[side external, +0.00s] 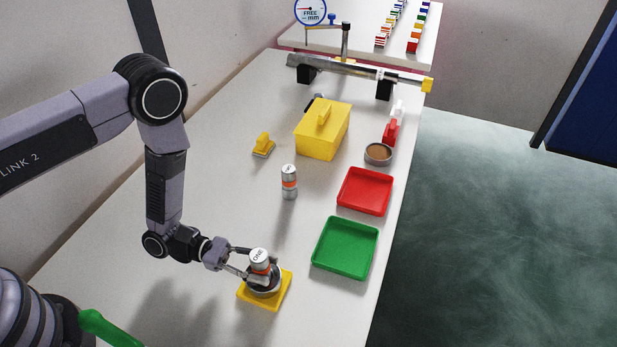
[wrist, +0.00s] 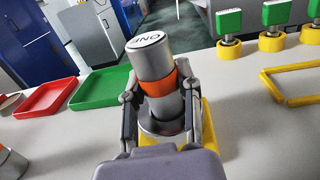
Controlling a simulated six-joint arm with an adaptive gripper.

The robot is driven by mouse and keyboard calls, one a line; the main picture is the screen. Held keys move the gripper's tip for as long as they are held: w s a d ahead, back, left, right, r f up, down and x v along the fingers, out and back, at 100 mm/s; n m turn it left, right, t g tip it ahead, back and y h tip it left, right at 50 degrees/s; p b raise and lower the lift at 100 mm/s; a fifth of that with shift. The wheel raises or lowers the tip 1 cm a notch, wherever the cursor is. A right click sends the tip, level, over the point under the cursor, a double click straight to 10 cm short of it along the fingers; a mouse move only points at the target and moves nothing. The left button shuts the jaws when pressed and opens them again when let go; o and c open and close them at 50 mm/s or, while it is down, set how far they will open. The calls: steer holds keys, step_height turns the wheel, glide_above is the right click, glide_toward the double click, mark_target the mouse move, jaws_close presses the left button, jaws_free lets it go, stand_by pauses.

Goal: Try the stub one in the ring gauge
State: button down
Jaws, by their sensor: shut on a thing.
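The stub marked ONE (side external: 260,256) is a silver cylinder with an orange-red band. My gripper (side external: 258,275) is shut on it, with a finger on each side near the band. The stub stands roughly upright at the ring gauge (side external: 265,291), a grey metal ring on a yellow base (side external: 261,304). In the wrist view the stub (wrist: 150,60) leans slightly in the picture, and its lower end is at the ring (wrist: 162,125). The fingers partly hide the ring, so I cannot tell how deep the stub sits.
A second banded silver cylinder (side external: 289,182) stands mid-table. A green tray (side external: 345,270) and a red tray (side external: 364,212) lie to the right. A yellow box (side external: 322,149) and a round brown-topped dish (side external: 378,154) are farther back. Green-topped gauges (wrist: 229,47) stand on yellow bases.

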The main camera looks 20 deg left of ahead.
mark_target(259, 255)
steer(key=shift+f, duration=0.6)
stand_by(0.7)
steer(key=shift+r, duration=3)
